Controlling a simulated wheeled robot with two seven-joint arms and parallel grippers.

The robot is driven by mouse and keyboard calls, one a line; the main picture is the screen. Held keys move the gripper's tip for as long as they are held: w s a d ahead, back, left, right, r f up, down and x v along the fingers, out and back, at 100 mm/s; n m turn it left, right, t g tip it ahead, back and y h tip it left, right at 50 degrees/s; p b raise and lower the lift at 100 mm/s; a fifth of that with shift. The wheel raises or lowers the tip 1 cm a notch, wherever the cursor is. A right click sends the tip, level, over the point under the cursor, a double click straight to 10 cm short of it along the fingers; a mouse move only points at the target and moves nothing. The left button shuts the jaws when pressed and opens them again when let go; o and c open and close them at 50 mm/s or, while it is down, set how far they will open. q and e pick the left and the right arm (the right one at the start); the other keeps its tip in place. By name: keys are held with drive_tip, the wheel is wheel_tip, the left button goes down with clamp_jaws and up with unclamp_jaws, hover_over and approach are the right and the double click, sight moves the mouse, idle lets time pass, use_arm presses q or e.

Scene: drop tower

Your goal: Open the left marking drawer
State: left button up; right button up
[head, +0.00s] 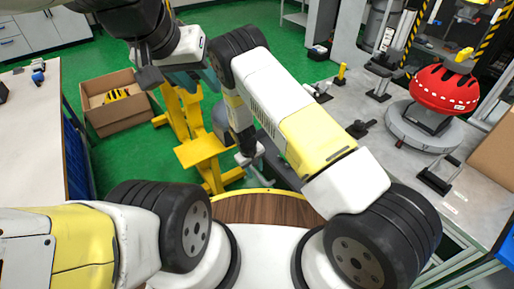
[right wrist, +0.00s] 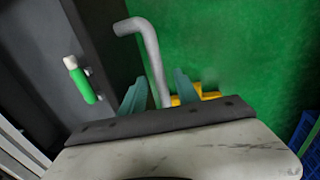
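No drawer is clearly identifiable in the head view. In the right wrist view a green bar handle (right wrist: 82,82) with a pale end is mounted on a dark grey front (right wrist: 110,40), which may be a drawer front. My right gripper (right wrist: 159,90) shows two teal fingers spread apart, left of which the green handle stands clear. A grey bent rod (right wrist: 150,50) shows between and beyond them; I cannot tell whether they touch it. In the head view my right gripper is mostly hidden behind its arm. My left gripper (head: 192,77) hangs at upper left, its fingers partly hidden.
A red helmet (head: 444,90) rests on a round grey base on the bench (head: 385,145) at right. A yellow stand (head: 198,153) is ahead on green floor. A cardboard box (head: 119,117) is left of it. A pale worktable (head: 30,125) stands at far left.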

wheel_tip(320, 180, up, 8)
drive_tip(key=a, duration=0.1)
drive_tip(key=shift+s+f, duration=0.15)
drive_tip(key=shift+s, duration=0.3)
idle(0.3)
drive_tip(key=s+d+r+m+t+y, duration=0.15)
drive_tip(key=d+r, duration=0.35)
drive_tip(key=r, duration=1)
drive_tip(key=s+d+r+m+g+y, duration=0.1)
drive_tip(key=d+r+m+y, duration=0.2)
drive_tip(key=r, duration=1.2)
drive_tip(key=s+d+r+m+t, duration=0.1)
drive_tip(key=s+d+r+t, duration=0.1)
drive_tip(key=s+d+r, duration=0.4)
drive_tip(key=s+d+r+m+t, duration=0.1)
drive_tip(key=s+d+r+t, duration=0.1)
drive_tip(key=s+d+r, duration=0.5)
drive_tip(key=s+r, duration=0.2)
drive_tip(key=s, duration=0.4)
drive_tip(key=shift+d+r, duration=0.15)
drive_tip(key=shift+r, duration=0.1)
